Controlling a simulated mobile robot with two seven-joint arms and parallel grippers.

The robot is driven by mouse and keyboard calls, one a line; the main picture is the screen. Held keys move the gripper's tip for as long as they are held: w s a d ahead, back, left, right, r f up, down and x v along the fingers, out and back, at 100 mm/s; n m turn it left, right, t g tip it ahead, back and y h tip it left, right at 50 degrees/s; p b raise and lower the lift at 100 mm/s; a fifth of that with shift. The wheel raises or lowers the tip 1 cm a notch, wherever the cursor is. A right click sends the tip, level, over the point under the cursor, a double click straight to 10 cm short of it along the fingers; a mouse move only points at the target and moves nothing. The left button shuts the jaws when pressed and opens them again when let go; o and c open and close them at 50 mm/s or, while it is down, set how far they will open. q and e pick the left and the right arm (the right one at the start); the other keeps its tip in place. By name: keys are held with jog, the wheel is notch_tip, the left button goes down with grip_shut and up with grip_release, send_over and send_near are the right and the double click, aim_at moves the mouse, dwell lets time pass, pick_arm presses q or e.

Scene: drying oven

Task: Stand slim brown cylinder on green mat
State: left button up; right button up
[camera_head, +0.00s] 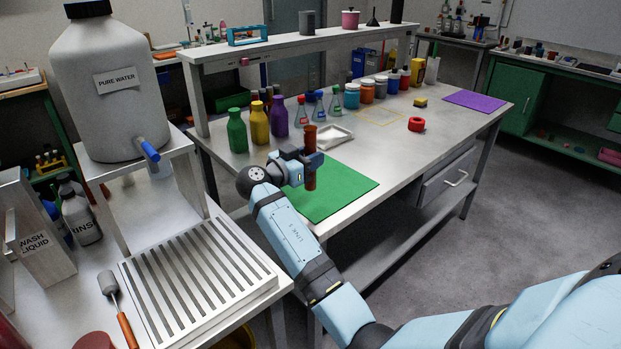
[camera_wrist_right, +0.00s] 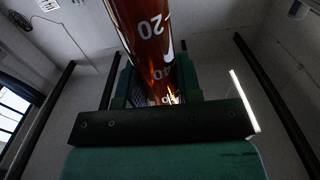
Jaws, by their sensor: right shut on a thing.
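The slim brown cylinder (camera_head: 310,170) is upright in my right gripper (camera_head: 308,158), above or at the green mat (camera_head: 345,192). In the right wrist view the brown cylinder (camera_wrist_right: 150,45) is glassy with white marks, and the right gripper (camera_wrist_right: 160,90) is shut on it. I cannot tell whether the cylinder's lower end touches the mat. The mat lies flat at the near left part of the bench. My left gripper is not in view.
A white tray (camera_head: 327,137) sits just behind the mat. Green, yellow and purple bottles (camera_head: 259,123) and several flasks stand behind the gripper. A red ring (camera_head: 416,124) lies to the right. A slatted metal rack (camera_head: 200,272) is at the near left. The mat's right part is bare.

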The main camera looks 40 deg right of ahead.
jog(key=shift+f+b, duration=0.3)
jog(key=shift+f, duration=2.4)
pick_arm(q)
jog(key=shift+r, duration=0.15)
pick_arm(e)
jog(key=shift+f+b, duration=0.2)
jog(key=shift+b, duration=0.1)
jog(key=o, duration=0.9)
jog(key=shift+r, duration=0.1)
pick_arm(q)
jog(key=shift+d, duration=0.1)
pick_arm(e)
jog(key=shift+o, duration=0.2)
jog(key=shift+r, duration=0.1)
